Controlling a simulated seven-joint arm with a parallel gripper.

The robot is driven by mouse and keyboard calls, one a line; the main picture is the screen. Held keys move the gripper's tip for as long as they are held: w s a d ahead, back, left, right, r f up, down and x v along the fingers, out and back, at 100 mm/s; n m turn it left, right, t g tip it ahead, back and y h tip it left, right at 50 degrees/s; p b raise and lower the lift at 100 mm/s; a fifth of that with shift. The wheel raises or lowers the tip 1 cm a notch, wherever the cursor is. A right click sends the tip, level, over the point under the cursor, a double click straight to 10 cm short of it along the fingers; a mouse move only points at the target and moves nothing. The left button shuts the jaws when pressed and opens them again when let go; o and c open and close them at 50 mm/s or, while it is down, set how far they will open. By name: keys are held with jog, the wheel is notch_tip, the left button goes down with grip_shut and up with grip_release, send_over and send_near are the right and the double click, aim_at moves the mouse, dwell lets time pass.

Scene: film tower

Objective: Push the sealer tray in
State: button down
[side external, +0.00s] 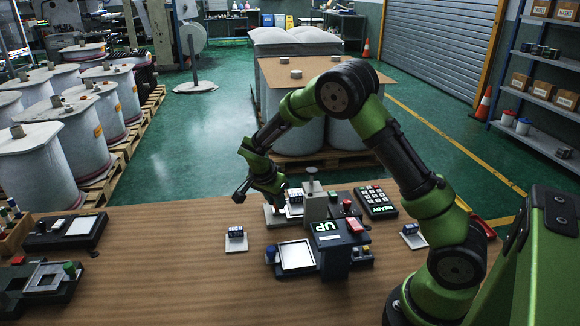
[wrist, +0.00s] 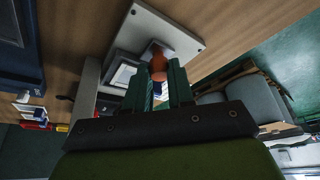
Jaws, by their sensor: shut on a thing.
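The sealer (side external: 315,205) is a grey block with a post on top, standing at the back of the wooden bench in the side view. The light sealer tray (side external: 294,211) shows at its left side, partly hidden by my gripper. In the wrist view the tray (wrist: 122,76) has a pale square pocket, and an orange-brown knob (wrist: 157,64) stands beside it. My gripper (wrist: 157,88) has its two fingers closed around the knob. In the side view my gripper (side external: 275,203) points down at the tray's left end. How far the tray sits inside the sealer is hard to tell.
A dark box with a green UP display (side external: 329,235) and a white-topped pad (side external: 296,256) stand in front of the sealer. A READY keypad (side external: 376,201) is to its right. Small plates with parts lie at left (side external: 236,239) and right (side external: 413,236). The bench between left stations and sealer is mostly clear.

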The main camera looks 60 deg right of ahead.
jog(key=shift+s+d, duration=1.45)
jog(key=c, duration=1)
grip_release()
jog(key=shift+w+a+r, duration=0.1)
jog(key=shift+a+r, duration=0.05)
jog(key=shift+r, duration=0.05)
jog(key=v, duration=1.6)
jog(key=shift+a+r, duration=0.1)
jog(key=shift+r, duration=0.15)
